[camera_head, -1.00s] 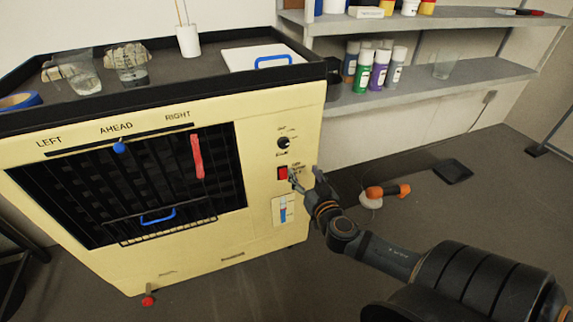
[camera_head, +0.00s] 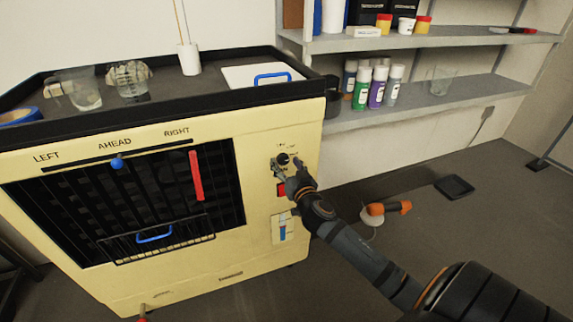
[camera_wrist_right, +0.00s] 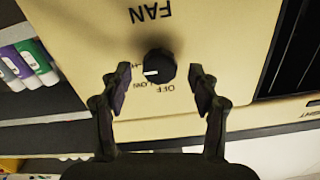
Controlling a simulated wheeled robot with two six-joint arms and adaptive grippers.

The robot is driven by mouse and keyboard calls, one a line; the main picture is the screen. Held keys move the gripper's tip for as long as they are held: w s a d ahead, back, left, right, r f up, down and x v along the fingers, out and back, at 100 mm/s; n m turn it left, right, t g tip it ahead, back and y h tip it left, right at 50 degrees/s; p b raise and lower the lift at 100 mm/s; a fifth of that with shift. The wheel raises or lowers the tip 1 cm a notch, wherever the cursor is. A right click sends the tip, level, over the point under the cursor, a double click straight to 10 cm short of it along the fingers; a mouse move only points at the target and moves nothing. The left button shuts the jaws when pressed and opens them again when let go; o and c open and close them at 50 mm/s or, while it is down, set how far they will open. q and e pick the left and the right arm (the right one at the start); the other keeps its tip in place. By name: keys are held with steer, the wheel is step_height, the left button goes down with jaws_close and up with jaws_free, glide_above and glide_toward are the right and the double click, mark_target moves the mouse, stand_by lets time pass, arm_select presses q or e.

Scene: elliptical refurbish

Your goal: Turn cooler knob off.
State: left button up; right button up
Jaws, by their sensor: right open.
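The black round cooler knob (camera_head: 283,158) is on the cream front panel of the cooler (camera_head: 262,135), at its upper right. In the right wrist view the knob (camera_wrist_right: 160,66) shows upside-down FAN, LOW and OFF lettering around it. Its white mark points left in that view, toward the side with the LOW lettering. My right gripper (camera_head: 286,168) is at the panel by the knob; in the wrist view its open fingers (camera_wrist_right: 160,88) stand on either side of the knob, with gaps showing. My left gripper is out of view.
Shelves with bottles (camera_head: 376,92) stand right of the cooler. An orange tool (camera_head: 388,208) lies on the floor.

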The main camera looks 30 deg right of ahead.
steer(key=c, duration=1.2)
